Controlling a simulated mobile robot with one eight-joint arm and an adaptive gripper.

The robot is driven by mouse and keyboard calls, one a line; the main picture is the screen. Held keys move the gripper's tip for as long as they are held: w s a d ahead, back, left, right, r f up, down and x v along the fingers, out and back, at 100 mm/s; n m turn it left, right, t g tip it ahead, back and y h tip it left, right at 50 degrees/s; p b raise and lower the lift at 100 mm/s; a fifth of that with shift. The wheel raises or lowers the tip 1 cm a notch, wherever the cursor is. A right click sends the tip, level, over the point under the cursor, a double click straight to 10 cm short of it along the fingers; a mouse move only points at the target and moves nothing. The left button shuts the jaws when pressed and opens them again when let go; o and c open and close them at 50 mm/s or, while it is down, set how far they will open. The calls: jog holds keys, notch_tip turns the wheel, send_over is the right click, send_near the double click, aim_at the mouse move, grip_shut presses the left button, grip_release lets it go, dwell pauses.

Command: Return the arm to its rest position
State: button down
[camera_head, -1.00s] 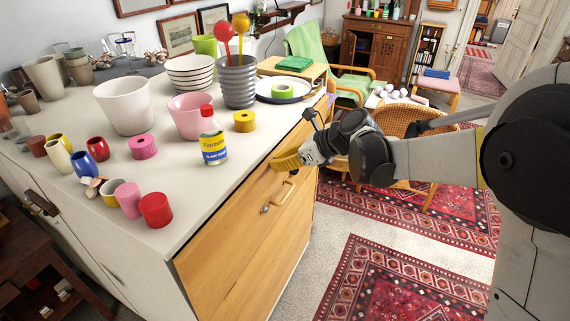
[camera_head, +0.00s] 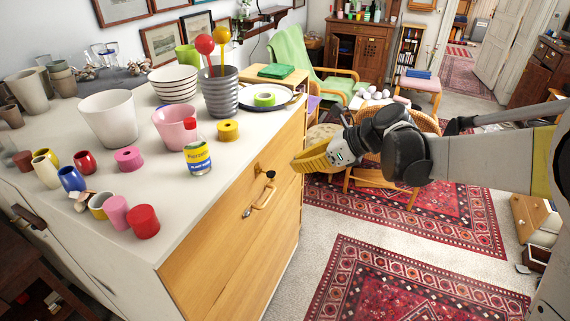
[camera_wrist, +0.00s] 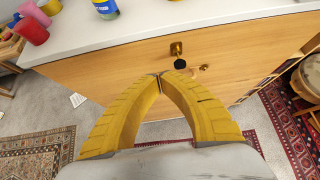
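My gripper (camera_head: 300,163) has ridged yellow fingers. In the head view it hangs in the air just right of the wooden front of the white-topped cabinet (camera_head: 215,225), below the level of its top. In the wrist view the two fingers of my gripper (camera_wrist: 159,77) curve together and meet at the tips, with nothing between them. A dark knob (camera_wrist: 180,64) on the cabinet front shows just beyond the tips. My arm reaches in from the right side of the head view, bent at a dark joint.
The cabinet top holds a blue-and-yellow bottle (camera_head: 197,152), a pink pot (camera_head: 174,125), a white pot (camera_head: 108,118) and several small cups. A handle (camera_head: 264,197) juts from the cabinet front. A wicker chair (camera_head: 408,122) stands behind my arm. Carpeted floor (camera_head: 400,285) lies open below.

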jog(key=shift+s+d+r, duration=0.1)
jog(key=shift+d+r, duration=0.2)
jog(key=s+d+f+n+t+h, duration=0.1)
jog(key=s+d+n+h, duration=0.4)
jog(key=s+d+n, duration=0.4)
jog(key=s+d+f+n+t+h+b, duration=0.1)
jog(key=s+d+n+h, duration=0.4)
jog(key=s+d+n, duration=0.5)
jog(key=s+f+n+t, duration=0.1)
jog(key=s+n, duration=0.2)
jog(key=s, duration=0.1)
jog(key=shift+s+f, duration=0.15)
jog(key=shift+s, duration=0.25)
jog(key=shift+d, duration=0.1)
